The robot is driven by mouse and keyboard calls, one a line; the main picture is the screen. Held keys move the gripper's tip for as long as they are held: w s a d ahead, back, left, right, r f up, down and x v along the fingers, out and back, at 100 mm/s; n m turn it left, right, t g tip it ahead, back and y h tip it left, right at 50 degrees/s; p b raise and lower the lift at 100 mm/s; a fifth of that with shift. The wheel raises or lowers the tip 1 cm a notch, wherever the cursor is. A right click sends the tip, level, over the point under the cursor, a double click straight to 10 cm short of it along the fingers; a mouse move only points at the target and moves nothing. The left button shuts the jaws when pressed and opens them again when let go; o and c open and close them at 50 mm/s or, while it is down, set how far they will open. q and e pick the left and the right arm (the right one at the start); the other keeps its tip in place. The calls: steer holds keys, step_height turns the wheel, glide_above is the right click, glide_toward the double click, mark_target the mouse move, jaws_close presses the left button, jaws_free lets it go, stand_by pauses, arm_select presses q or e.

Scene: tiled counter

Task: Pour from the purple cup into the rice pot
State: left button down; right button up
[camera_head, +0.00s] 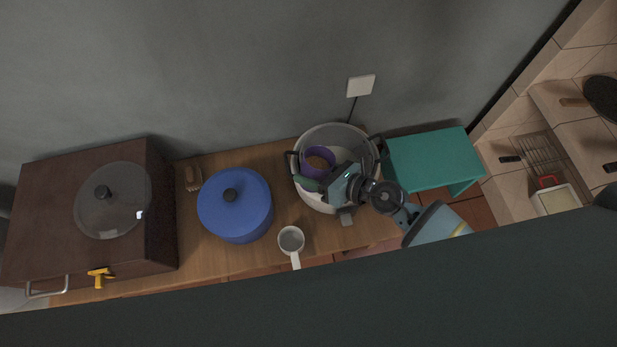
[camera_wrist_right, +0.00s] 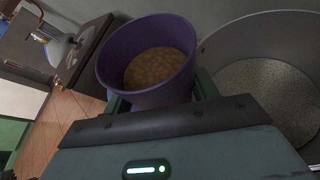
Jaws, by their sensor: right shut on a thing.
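The purple cup (camera_head: 305,160) is over the left part of the rice pot (camera_head: 348,135) in the head view. The wrist view shows the cup (camera_wrist_right: 165,96) holding brown contents (camera_wrist_right: 158,67); it looks close to upright. The pot (camera_wrist_right: 232,55) is beside it at the right, open, with pale grainy contents. My right gripper (camera_head: 317,186) is shut on the cup, with its fingers on either side; the arm comes from the lower right. The gripper and wrist hide part of the pot. My left gripper is not in view.
A blue lidded pot (camera_head: 240,219) stands left of the rice pot, and a small handled cup (camera_head: 291,240) near the front. A glass lid (camera_head: 125,190) lies on a dark box (camera_head: 40,210). A teal stool (camera_head: 432,158) is at the right. A grey wall is behind.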

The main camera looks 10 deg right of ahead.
steer(key=shift+w+d+b, duration=0.35)
steer(key=shift+w+d, duration=0.1)
steer(key=shift+d, duration=0.1)
steer(key=shift+s+a+r+m+g+y, duration=0.15)
steer(key=shift+r+m+g+y, duration=0.2)
steer(key=shift+m, duration=0.35)
steer(key=shift+s+a+y+b, duration=0.1)
steer(key=shift+y+b, duration=0.15)
steer(key=shift+b, duration=0.3)
steer(key=m+b, duration=0.1)
steer(key=f+m+y+b, duration=0.1)
steer(key=b, duration=0.1)
steer(key=shift+s+a+f+m, duration=0.1)
steer(key=shift+s+a+m, duration=0.1)
steer(key=shift+m, duration=0.1)
steer(key=shift+r+m+g+y+b, duration=0.25)
steer(key=shift+r+m+y+b, duration=0.2)
steer(key=shift+r+m, duration=0.25)
steer(key=shift+f+m+y+b, duration=0.35)
steer(key=shift+f+m+y, duration=0.1)
steer(key=shift+m, duration=0.15)
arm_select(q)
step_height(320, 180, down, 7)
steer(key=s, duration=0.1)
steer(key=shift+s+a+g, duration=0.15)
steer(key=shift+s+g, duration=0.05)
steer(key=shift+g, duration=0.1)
arm_select(e)
steer(key=shift+r, duration=0.1)
